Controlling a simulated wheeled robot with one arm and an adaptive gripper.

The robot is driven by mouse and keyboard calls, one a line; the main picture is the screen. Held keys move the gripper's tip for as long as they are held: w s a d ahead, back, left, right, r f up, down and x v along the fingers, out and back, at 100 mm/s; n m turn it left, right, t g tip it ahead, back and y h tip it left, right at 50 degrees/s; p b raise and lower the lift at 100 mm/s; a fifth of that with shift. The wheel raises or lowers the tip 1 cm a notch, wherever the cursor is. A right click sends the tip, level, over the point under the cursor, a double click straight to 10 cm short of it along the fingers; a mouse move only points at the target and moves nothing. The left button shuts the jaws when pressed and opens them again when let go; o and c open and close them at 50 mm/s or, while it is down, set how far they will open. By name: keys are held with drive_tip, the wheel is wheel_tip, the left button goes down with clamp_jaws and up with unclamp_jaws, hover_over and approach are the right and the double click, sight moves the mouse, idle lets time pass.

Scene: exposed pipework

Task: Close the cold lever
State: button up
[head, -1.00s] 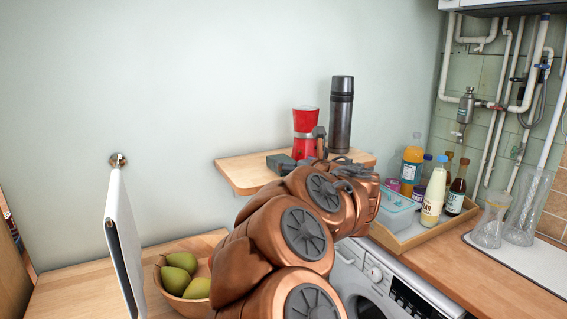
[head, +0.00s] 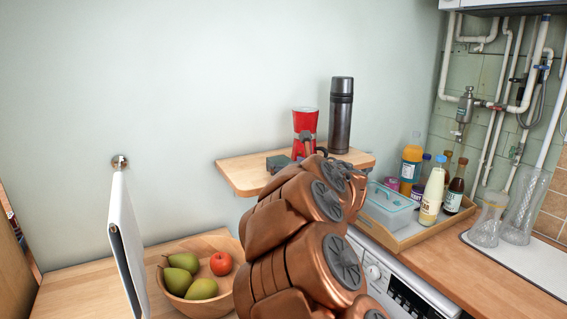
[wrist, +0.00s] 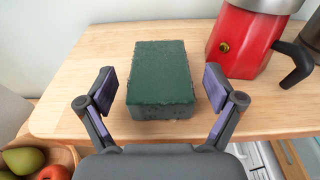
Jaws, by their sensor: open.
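Pipework with valves (head: 500,95) runs up the tiled wall at the far right of the head view. A small blue handle (head: 541,66) shows on one pipe there. It may be the cold lever, but it is too small to tell its position. My gripper (wrist: 158,85) is open in the wrist view, above the wooden shelf and far left of the pipes. Its fingers stand either side of a dark green block (wrist: 160,78), apart from it. In the head view my arm hides most of the gripper.
The wooden shelf (head: 240,178) also holds a red moka pot (head: 305,125) and a dark flask (head: 340,115). A tray (head: 400,240) with bottles and glass vases (head: 488,218) stand on the counter below the pipes. A fruit bowl (head: 190,285) sits below left.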

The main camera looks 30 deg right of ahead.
drive_tip(key=shift+w, duration=0.85)
drive_tip(key=shift+w+d+f+p, duration=0.1)
drive_tip(key=shift+w+f+p, duration=0.05)
drive_tip(key=shift+w+p, duration=0.2)
drive_tip(key=c, duration=0.9)
drive_tip(key=shift+c, duration=0.3)
